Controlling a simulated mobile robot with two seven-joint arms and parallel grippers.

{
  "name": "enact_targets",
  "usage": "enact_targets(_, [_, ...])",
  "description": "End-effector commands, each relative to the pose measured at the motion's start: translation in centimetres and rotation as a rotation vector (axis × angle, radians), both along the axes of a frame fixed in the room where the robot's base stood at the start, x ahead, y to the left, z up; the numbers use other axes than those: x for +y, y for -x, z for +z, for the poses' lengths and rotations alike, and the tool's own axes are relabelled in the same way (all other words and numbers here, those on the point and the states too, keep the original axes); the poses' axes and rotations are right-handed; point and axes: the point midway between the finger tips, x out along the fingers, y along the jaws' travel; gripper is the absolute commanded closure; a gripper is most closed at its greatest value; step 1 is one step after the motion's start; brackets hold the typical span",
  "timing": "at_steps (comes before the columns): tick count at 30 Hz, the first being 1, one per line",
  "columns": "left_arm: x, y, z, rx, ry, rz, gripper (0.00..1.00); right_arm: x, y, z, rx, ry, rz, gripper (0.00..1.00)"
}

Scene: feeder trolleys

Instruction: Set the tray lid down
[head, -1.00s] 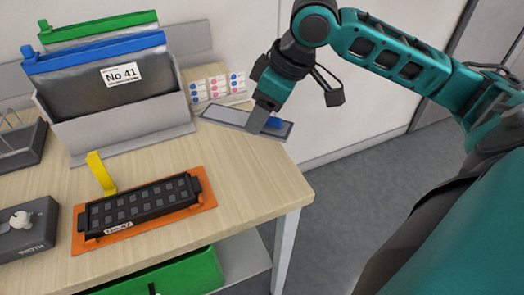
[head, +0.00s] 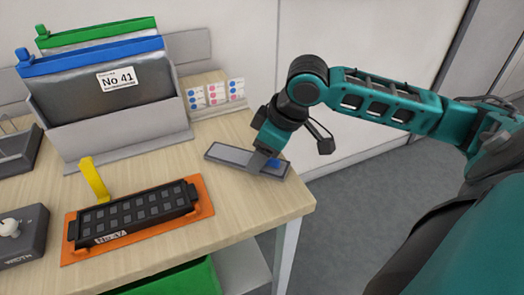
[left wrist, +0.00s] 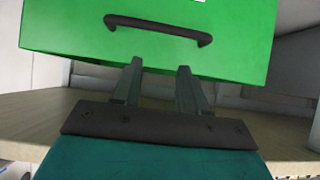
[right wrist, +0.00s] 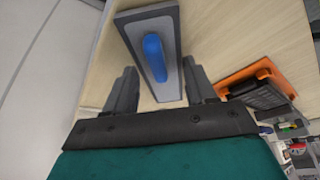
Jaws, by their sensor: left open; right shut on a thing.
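The tray lid (head: 232,156) is a flat grey plate with a dark rim and a blue handle (head: 274,163). It lies flat at or just over the right part of the wooden table top; I cannot tell whether it touches. My right gripper (head: 262,160) points down and is shut on the lid. In the right wrist view the lid (right wrist: 130,20) sits between the two fingers (right wrist: 160,75), its blue handle facing up. My left gripper (left wrist: 160,68) is open and empty in front of a green bin (left wrist: 70,30) with a black handle (left wrist: 158,30).
A black slotted tray (head: 135,212) sits on an orange base (head: 70,245), with a yellow upright tab (head: 94,180). A grey holder (head: 130,137) with folders stands behind, beside small dotted cards (head: 216,93). The table's right edge is close to the lid.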

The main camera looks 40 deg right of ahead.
Motion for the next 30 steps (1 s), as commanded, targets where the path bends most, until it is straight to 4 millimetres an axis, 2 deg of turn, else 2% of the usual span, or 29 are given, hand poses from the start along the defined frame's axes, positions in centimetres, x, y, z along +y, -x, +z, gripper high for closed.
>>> enact_targets(1, [0.0, 0.0, 0.1, -0.001, -0.001, -0.001, 0.57, 0.0, 0.0, -0.2, 0.002, 0.000, -0.001, 0.75])
enact_targets(2, [0.0, 0.0, 0.1, -0.001, -0.001, -0.001, 0.57, 0.0, 0.0, -0.2, 0.002, -0.001, -0.001, 0.43])
enact_targets(9, [0.1, 0.0, 0.0, 0.000, -0.001, 0.000, 0.57, 0.0, 0.0, -0.2, 0.001, 0.000, 0.000, 0.20])
enact_targets(17, [0.1, 0.1, -0.2, 0.002, -0.002, 0.001, 0.57, 0.0, 0.0, -0.1, 0.000, 0.000, 0.000, 0.19])
enact_targets(20, [0.1, 0.1, 0.0, 0.002, -0.002, 0.001, 0.57, -0.1, 0.1, 0.7, -0.002, 0.001, 0.000, 0.19])
enact_targets(23, [0.1, 0.1, 0.4, 0.000, -0.003, 0.001, 0.57, -0.5, 0.6, 2.2, -0.003, 0.003, -0.001, 0.19])
enact_targets(30, [0.6, 0.3, 1.1, -0.006, -0.012, 0.007, 0.57, -1.6, 2.4, 7.2, -0.001, 0.006, -0.001, 0.19])
